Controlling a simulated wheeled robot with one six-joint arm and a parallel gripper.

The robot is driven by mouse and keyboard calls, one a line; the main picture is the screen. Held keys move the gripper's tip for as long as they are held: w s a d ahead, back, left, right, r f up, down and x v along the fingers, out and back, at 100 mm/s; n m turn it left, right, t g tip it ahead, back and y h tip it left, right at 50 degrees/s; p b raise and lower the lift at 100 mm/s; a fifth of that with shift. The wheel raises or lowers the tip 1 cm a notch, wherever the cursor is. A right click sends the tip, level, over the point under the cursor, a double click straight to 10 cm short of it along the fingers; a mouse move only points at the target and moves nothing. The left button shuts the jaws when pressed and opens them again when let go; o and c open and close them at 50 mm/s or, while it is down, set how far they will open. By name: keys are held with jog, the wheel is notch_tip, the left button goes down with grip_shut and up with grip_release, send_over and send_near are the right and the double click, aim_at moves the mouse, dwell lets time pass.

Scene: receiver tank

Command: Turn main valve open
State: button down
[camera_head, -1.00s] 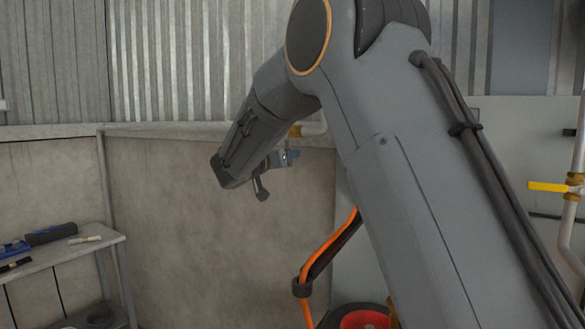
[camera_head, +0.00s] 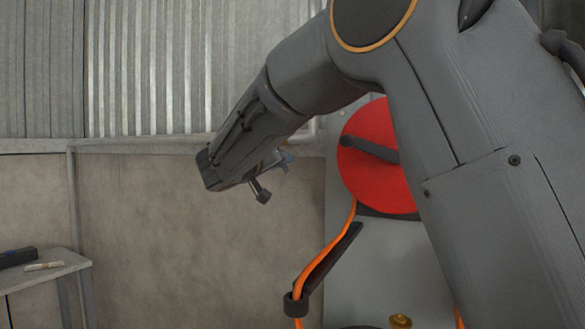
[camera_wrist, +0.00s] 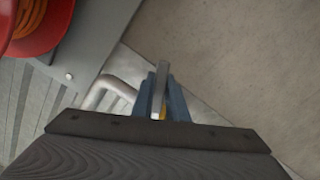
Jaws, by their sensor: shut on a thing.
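My gripper (camera_wrist: 160,92) has blue fingers, closed around a pale, narrow bar (camera_wrist: 161,78) in the wrist view. The bar looks like the main valve's handle, but its full shape is hidden. A small yellow part (camera_wrist: 162,114) shows low between the fingers. A pale bent pipe (camera_wrist: 108,90) runs just left of the fingers. In the head view my gripper (camera_head: 284,160) is small and partly hidden behind my wrist, so its hold on the bar cannot be made out there.
A red hose reel (camera_head: 365,165) is mounted right of my wrist, partly covered by my arm. An orange hose (camera_head: 325,257) shows below it. A shelf (camera_head: 45,272) with small items stands at the lower left. A corrugated wall (camera_head: 170,70) rises behind.

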jog(key=shift+r, duration=0.15)
jog(key=c, duration=1.7)
grip_release()
jog(key=shift+c, duration=0.2)
jog(key=b+v, duration=0.2)
jog(key=v, duration=0.5)
jog(key=shift+s+a+b, duration=0.2)
jog(key=shift+s+b, duration=0.15)
